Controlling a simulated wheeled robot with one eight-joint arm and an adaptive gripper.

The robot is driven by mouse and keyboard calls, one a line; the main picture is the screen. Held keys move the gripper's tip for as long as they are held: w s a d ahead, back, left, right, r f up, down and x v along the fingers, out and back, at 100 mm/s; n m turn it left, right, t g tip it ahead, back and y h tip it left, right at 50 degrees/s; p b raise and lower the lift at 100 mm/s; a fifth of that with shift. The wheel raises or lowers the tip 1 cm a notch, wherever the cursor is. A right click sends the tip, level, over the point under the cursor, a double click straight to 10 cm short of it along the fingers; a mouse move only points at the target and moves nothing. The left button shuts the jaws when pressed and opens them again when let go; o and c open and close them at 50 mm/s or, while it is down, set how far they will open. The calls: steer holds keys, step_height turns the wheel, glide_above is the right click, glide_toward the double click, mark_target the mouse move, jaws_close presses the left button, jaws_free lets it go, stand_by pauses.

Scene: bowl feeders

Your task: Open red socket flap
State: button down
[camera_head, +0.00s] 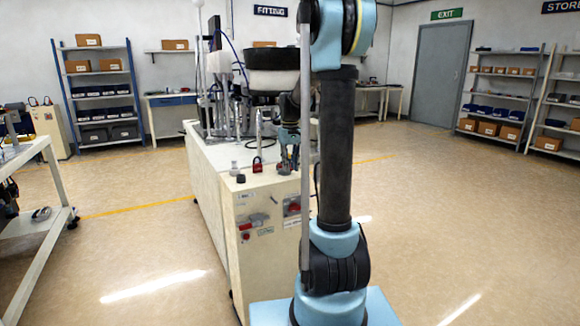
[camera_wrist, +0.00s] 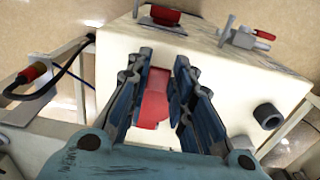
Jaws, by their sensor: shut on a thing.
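A red socket (camera_head: 292,207) sits in a grey mount on the front panel of the pale cabinet (camera_head: 212,165). My gripper (camera_head: 284,165) is over the cabinet top, above and behind the panel. In the wrist view its blue-grey fingers (camera_wrist: 166,70) stand on either side of a red part (camera_wrist: 152,105) and are shut on it. The fingers hide some of this part, and I cannot tell what it is.
A latch with a red handle (camera_head: 253,219) and a red button (camera_head: 245,236) are on the panel. A black bowl feeder (camera_head: 270,58) stands behind. Floor left of the cabinet is clear.

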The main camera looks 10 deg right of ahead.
steer(key=shift+w+a+r, duration=0.1)
steer(key=shift+w+r, duration=0.05)
steer(key=shift+w, duration=0.2)
